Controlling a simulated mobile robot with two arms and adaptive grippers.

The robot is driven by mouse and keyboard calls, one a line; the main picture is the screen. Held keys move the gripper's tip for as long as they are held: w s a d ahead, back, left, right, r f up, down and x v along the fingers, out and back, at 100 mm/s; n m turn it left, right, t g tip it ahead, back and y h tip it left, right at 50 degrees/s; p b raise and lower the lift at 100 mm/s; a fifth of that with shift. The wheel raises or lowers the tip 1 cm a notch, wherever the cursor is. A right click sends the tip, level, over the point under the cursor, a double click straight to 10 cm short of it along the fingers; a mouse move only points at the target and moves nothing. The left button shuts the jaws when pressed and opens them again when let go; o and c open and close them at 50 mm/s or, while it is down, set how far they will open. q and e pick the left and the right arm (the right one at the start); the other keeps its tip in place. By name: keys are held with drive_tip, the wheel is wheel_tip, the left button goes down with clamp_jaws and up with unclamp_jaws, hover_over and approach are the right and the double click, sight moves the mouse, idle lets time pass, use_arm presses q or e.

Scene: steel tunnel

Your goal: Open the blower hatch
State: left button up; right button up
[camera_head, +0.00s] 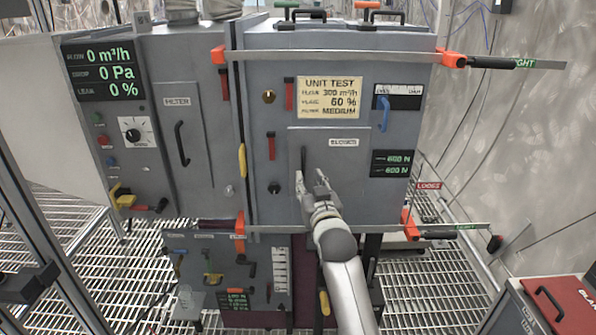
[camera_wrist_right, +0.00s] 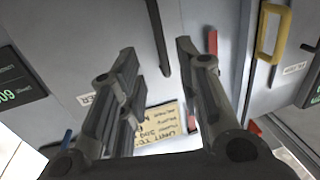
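The blower hatch (camera_head: 343,172) is a grey panel set in the front of the large cabinet, with a small white label and a dark upright bar handle (camera_head: 303,158) near its left edge. The hatch lies flat in the front and looks shut. My right gripper (camera_head: 311,181) is open in front of the hatch, just below the handle. In the right wrist view the two fingers (camera_wrist_right: 160,85) stand apart with nothing between them, and the dark handle (camera_wrist_right: 158,38) shows beyond the gap between their tips. Contact is not visible. My left gripper is not in view.
Metal bars with orange clamps (camera_head: 453,59) cross the cabinet's top and bottom. A yellow "UNIT TEST" sheet (camera_head: 329,97) and a blue handle (camera_head: 384,114) are above the hatch. A narrower door with a dark handle (camera_head: 181,144) is at left. A red-topped box (camera_head: 560,303) stands lower right.

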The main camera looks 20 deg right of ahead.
sight(303, 170)
drive_tip(key=w, duration=0.7)
drive_tip(key=shift+w+d, duration=0.2)
clamp_jaws()
